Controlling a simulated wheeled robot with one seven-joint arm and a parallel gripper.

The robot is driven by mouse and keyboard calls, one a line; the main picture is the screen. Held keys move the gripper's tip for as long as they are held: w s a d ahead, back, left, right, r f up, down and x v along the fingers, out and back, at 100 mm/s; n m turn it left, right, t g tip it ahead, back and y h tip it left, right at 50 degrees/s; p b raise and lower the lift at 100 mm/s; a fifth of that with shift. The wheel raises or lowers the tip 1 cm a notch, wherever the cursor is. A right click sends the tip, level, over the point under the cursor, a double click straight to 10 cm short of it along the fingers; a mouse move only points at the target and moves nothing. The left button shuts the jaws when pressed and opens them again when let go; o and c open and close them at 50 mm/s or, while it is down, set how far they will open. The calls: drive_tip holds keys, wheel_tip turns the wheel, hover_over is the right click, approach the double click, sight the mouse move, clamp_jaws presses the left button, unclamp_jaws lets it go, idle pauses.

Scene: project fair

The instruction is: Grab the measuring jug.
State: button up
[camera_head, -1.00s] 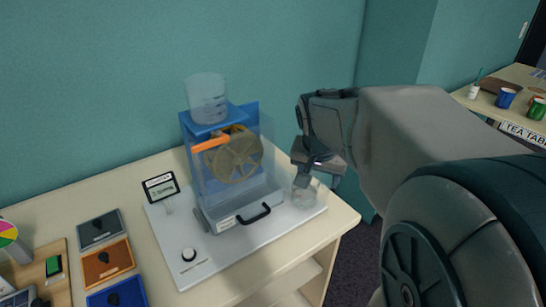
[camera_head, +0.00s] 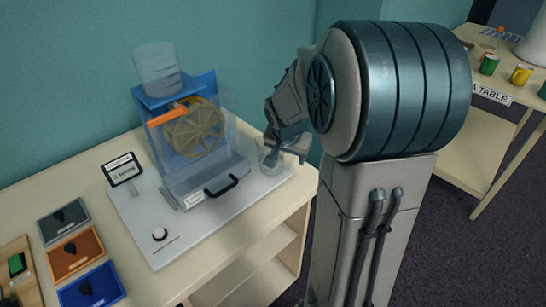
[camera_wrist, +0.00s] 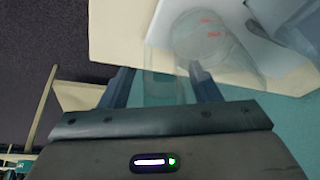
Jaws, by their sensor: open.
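The measuring jug (camera_head: 268,157) is a small clear vessel at the right end of the white base board, beside the water-wheel rig. In the wrist view the clear jug (camera_wrist: 225,50) has red markings and lies just ahead of the fingers, nearer the right one. Part of its see-through wall seems to show between the fingers. My gripper (camera_head: 284,150) is at the jug, open, with its two dark fingers (camera_wrist: 161,70) apart. Whether a finger touches the jug cannot be told. My arm partly hides this spot in the head view.
The rig (camera_head: 195,140) has a blue frame, a wheel and a clear graduated tank (camera_head: 158,70) on top. A small sign (camera_head: 122,169) and several coloured tiles (camera_head: 75,252) are at left. The table's right edge is close.

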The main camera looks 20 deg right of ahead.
drive_tip(key=shift+x, duration=1.35)
drive_tip(key=c, duration=1.2)
drive_tip(key=shift+r, duration=0.2)
drive_tip(key=shift+c, duration=0.2)
drive_tip(key=shift+w+r, duration=0.1)
drive_tip(key=shift+r, duration=1.9)
drive_tip(key=s+d+r, duration=0.6)
drive_tip(key=s+d, duration=0.2)
drive_tip(key=shift+s+r, duration=0.2)
drive_tip(key=shift+r, duration=0.15)
drive_tip(key=shift+d, duration=0.1)
